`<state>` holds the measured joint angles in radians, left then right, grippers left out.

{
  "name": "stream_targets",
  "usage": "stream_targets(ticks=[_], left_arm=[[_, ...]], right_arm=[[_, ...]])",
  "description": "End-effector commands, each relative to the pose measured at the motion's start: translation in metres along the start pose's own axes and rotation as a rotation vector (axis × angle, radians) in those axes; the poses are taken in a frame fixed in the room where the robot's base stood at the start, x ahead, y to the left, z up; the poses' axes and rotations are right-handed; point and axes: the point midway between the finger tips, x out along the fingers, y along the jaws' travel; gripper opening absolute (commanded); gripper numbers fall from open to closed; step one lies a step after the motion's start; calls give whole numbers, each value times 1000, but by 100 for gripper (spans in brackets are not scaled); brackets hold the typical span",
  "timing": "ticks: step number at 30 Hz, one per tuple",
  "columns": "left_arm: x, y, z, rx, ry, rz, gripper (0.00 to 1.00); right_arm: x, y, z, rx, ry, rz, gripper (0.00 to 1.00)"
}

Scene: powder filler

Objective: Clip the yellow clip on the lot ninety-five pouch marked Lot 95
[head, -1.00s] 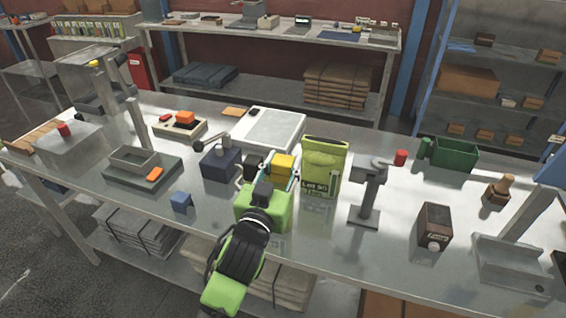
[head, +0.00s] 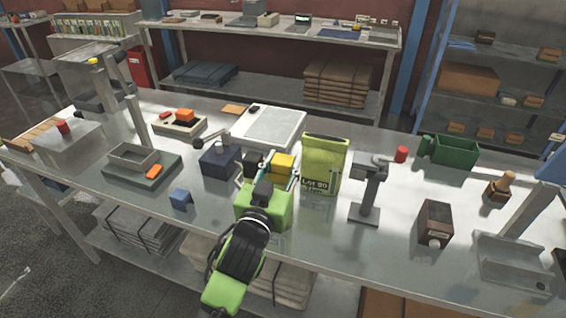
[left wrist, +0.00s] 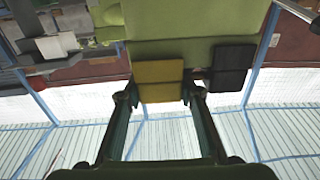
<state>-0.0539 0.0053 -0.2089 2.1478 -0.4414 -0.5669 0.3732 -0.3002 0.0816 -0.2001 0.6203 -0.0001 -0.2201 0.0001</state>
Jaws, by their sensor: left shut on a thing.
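The yellow clip (head: 283,165) is between the fingertips of my left gripper (head: 268,181), which is shut on it. The wrist view shows the yellow clip (left wrist: 160,80) between the two fingers. A black clip or block (head: 252,164) is just beside it, on the left in the head view; it also shows in the wrist view (left wrist: 231,68). The yellow-green pouch (head: 324,160) stands upright just right of the clip, with a dark top edge. Its label starts "Lot 9"; the last digit is hard to read. Contact between clip and pouch cannot be told. My right gripper is out of view.
A grey stand (head: 369,190) is close on the pouch's right. A dark blue box with a lever (head: 219,160) is left of the gripper. A white-topped scale (head: 268,127) is behind. A dark brown box (head: 435,223) and a green bin (head: 454,151) are farther right.

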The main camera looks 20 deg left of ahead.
Motion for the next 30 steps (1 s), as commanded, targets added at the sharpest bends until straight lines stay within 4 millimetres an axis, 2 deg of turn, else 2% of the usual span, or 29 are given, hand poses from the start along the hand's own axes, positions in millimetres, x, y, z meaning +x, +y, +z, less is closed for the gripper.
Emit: stream_targets(ticks=[20, 21, 22, 30], left_arm=[[0, 0, 11, 0, 0, 0, 19], [0, 0, 10, 0, 0, 0, 44], [0, 0, 10, 0, 0, 0, 52], [0, 0, 10, 0, 0, 0, 53]], right_arm=[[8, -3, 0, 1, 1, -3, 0], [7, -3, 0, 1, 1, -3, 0], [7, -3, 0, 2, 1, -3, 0], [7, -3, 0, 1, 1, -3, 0]])
